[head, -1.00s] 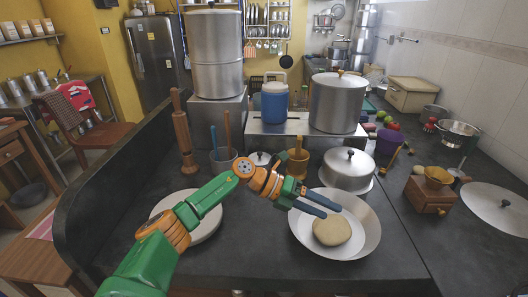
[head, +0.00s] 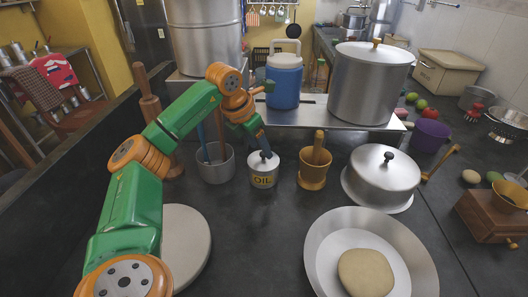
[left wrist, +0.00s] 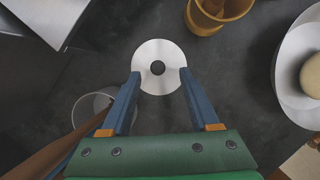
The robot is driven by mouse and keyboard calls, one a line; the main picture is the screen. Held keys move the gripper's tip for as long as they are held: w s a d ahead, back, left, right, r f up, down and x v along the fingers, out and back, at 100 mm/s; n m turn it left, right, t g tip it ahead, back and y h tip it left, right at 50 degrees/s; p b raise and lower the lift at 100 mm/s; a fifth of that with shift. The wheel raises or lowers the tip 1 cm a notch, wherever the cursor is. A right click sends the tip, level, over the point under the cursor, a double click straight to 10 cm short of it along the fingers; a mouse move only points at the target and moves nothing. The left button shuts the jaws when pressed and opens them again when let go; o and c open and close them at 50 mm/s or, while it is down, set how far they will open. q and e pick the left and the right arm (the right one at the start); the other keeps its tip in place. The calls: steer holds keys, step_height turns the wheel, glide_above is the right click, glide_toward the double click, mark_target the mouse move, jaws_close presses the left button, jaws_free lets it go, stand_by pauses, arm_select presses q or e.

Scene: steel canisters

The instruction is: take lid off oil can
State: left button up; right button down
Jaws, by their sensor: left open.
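My left gripper (head: 262,144) is above the can, pointing down. In the left wrist view its blue fingers (left wrist: 158,76) are apart, one on each side of the lid's near part, with the knob ahead between their lines. Whether they touch the lid cannot be told. My right gripper is not in view.
A grey cup with utensils (head: 217,168) stands just left of the can, and a wooden mortar (head: 312,178) just right. A domed lidded dish (head: 382,171) and a wide pan with dough (head: 322,240) are farther right. A raised steel shelf (head: 312,110) is behind.

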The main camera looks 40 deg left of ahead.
mark_target(262, 153)
arm_select(q)
steer(key=x, duration=0.3)
steer(key=shift+w+a, duration=0.15)
steer(key=shift+a, duration=0.05)
steer(key=shift+r, duration=0.15)
steer(key=shift+c, duration=1.4)
steer(key=shift+d, duration=0.1)
jaws_close()
